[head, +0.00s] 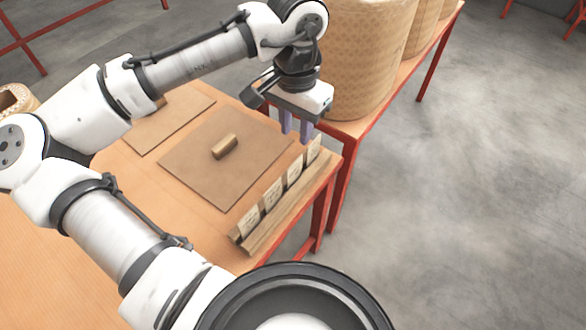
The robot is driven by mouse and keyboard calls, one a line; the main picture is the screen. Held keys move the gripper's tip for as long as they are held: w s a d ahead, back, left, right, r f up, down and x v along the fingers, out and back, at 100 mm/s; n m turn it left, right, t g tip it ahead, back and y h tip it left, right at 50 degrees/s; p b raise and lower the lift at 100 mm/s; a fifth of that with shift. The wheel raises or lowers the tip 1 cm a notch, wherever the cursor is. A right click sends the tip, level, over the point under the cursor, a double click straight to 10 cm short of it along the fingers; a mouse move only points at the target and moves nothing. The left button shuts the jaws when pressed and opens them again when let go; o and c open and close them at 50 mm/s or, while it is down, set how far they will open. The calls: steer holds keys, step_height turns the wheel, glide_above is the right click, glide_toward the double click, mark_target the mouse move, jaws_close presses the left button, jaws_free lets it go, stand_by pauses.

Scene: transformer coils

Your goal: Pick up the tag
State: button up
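Several small cream tags with dark markings stand upright in a row in a slotted wooden rack (262,238) along the table's right edge. The farthest tag (315,148) is close to my gripper, and the nearest tag (249,222) is at the row's front end. My gripper (296,134) points down near the far end of the row. Its two bluish fingers are apart with nothing seen between them. The fingertips look just above and left of the farthest tag; I cannot tell the exact gap or whether they touch it.
Large wrapped coils (362,60) stand on a red-legged table close behind my gripper. Open floor lies to the right.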

mark_target(295, 162)
step_height(295, 162, down, 12)
steer(key=shift+r+b, duration=0.1)
steer(key=shift+b, duration=0.25)
jaws_close()
